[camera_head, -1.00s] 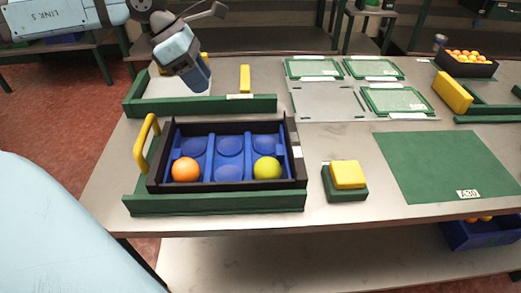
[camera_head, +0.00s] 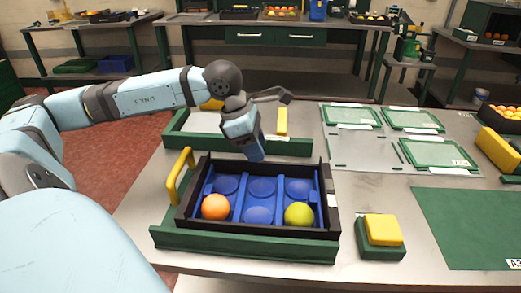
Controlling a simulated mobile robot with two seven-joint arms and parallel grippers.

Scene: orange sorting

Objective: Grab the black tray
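The black tray (camera_head: 181,214) lies in a green holder (camera_head: 240,247) at the near left of the table. It has a blue insert (camera_head: 238,206) with several round hollows. An orange (camera_head: 216,207) sits in the front left hollow and a yellow-green fruit (camera_head: 299,214) in the front right one. My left gripper (camera_head: 254,153) points down just behind or above the tray's back wall. Its fingers overlap in the picture, so I cannot tell whether it is open or touches the tray. My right gripper is not in view.
A yellow handle (camera_head: 181,175) stands at the tray's left. A second green holder (camera_head: 290,146) lies behind. A yellow block on a green base (camera_head: 382,231) is right of the tray, beside a green mat (camera_head: 470,225). Green-framed panels (camera_head: 350,117) lie at the back.

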